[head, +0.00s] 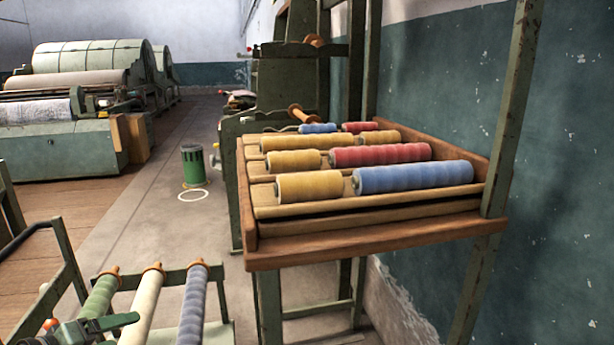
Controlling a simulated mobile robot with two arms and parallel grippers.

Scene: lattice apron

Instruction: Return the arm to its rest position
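My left gripper (122,331) shows at the bottom left edge, partly cut off by the frame. Its two green fingers point right and appear apart, with nothing clearly held between them. It overlaps the lower end of a green spool (100,296) in the picture; I cannot tell whether it touches it. My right gripper is not in view.
A cream spool (143,305) and a grey-blue spool (193,305) lean beside the green one on a metal frame. A wooden tray rack (350,243) with several yellow, red and blue spools stands at the right. A green bin (193,166) stands on the floor behind.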

